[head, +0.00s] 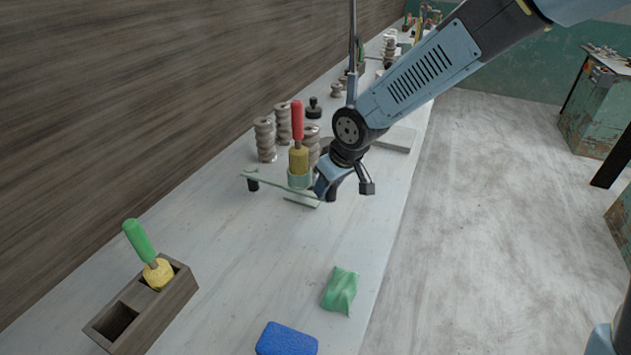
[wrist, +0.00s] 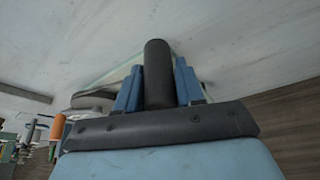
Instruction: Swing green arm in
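The pale green arm (head: 272,183) is a thin bar above the bench, running from a black peg (head: 252,185) at its left end to my gripper at its right. A strip of pale green (wrist: 118,73) shows behind my fingers in the wrist view. My gripper (head: 328,187) is at the right end of the arm. In the wrist view its two blue fingers (wrist: 158,85) stand on either side of a black upright handle (wrist: 158,62) and appear closed on it. The handle's join to the green arm is hidden.
A green cup (head: 300,179) with a red-handled yellow tool (head: 298,130) stands beside the arm. Grey ribbed stacks (head: 265,140) stand behind. A wooden block (head: 150,312), green packet (head: 341,291) and blue sponge (head: 287,339) lie in front. The bench between is clear.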

